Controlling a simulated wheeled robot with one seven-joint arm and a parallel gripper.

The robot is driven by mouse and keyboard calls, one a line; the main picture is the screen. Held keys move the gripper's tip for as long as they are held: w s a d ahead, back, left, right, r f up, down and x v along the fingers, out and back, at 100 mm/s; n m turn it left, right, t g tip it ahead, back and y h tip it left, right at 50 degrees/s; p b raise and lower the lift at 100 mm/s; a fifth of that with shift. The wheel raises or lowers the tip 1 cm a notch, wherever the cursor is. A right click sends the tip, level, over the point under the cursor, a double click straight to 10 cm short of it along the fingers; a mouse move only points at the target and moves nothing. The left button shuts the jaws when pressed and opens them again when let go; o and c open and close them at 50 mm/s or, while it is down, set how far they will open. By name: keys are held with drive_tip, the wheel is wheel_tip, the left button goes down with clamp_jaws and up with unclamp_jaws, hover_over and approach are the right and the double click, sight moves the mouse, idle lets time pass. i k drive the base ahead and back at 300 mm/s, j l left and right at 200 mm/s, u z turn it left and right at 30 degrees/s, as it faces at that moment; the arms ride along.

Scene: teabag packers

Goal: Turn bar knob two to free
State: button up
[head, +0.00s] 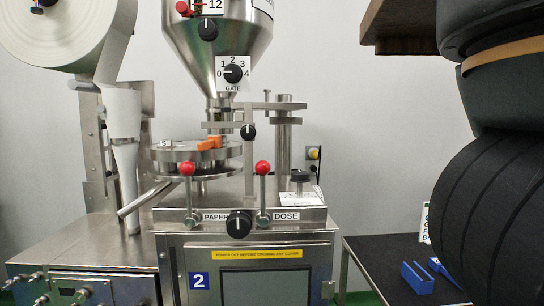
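A steel machine marked with a blue "2" plate (199,281) stands in the middle of the head view. On its front, between the labels PAPER (217,217) and DOSE (286,217), is a black knob (239,225) with a light mark near its top. Another small black knob (248,131) sits higher, on the bracket below the hopper. A GATE dial knob (233,73) with a number scale is on the hopper. No word "free" is readable, and I cannot tell which one is the bar knob.
Two red-ball levers (187,168) (263,168) flank the front knob. A round steel turntable (196,152) with an orange piece (209,143) is behind them. At right, a dark table (385,268) holds blue blocks (417,277); a brown shelf (410,25) overhangs.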

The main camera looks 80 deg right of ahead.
sight(247, 131)
drive_tip(key=z, duration=1.4)
drive_tip(key=k+j+z, duration=0.2)
drive_tip(key=i, duration=0.05)
